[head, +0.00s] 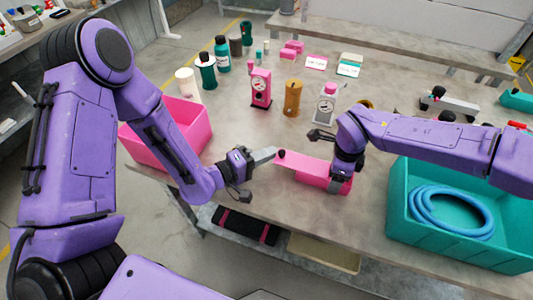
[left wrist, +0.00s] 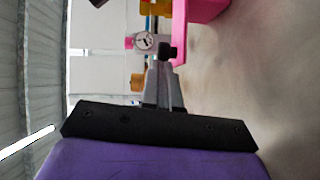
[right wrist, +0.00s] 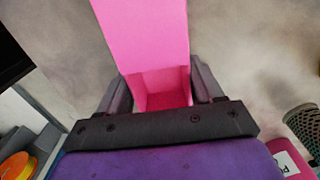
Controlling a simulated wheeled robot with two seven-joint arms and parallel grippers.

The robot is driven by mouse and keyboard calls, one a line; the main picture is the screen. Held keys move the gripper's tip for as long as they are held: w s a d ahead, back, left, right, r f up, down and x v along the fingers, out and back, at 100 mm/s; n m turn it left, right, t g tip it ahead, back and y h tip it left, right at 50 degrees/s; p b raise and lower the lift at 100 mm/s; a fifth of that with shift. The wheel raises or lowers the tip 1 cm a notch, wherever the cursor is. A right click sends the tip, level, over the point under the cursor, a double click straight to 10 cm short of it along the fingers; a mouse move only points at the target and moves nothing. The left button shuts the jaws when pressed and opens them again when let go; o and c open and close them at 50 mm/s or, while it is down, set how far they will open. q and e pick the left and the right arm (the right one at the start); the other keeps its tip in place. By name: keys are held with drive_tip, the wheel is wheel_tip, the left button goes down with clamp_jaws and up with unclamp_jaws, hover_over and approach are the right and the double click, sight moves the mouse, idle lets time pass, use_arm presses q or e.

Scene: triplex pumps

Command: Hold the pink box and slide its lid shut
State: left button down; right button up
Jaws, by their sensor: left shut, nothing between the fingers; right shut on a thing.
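The pink box (head: 338,186) sits near the table's front edge. Its pink lid (head: 298,165) sticks out to the left, with a black knob (head: 281,154) at its outer end. My right gripper (right wrist: 162,85) is shut across the box; in the right wrist view part of the inside shows open between the fingers, with the lid (right wrist: 145,35) beyond. My left gripper (head: 270,156) is shut and empty, its tips close to the knob's left side. The knob (left wrist: 168,49) also shows at the fingertips in the left wrist view; whether they touch it I cannot tell.
A large pink bin (head: 165,150) stands to the left, behind my left arm. A teal bin (head: 440,240) with a coiled blue hose (head: 452,212) is at the right. A pink gauge unit (head: 260,88) and several bottles stand farther back. The table's front edge is close.

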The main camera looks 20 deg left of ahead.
sight(293, 167)
use_arm(q)
drive_tip(key=d, duration=0.7)
drive_tip(key=shift+d, duration=0.25)
use_arm(e)
drive_tip(key=shift+a, duration=0.1)
drive_tip(key=shift+s, duration=0.1)
use_arm(q)
drive_tip(key=v, duration=0.7)
drive_tip(key=shift+s+a, duration=0.25)
use_arm(e)
drive_tip(key=o, duration=1.3)
drive_tip(key=shift+r, duration=0.1)
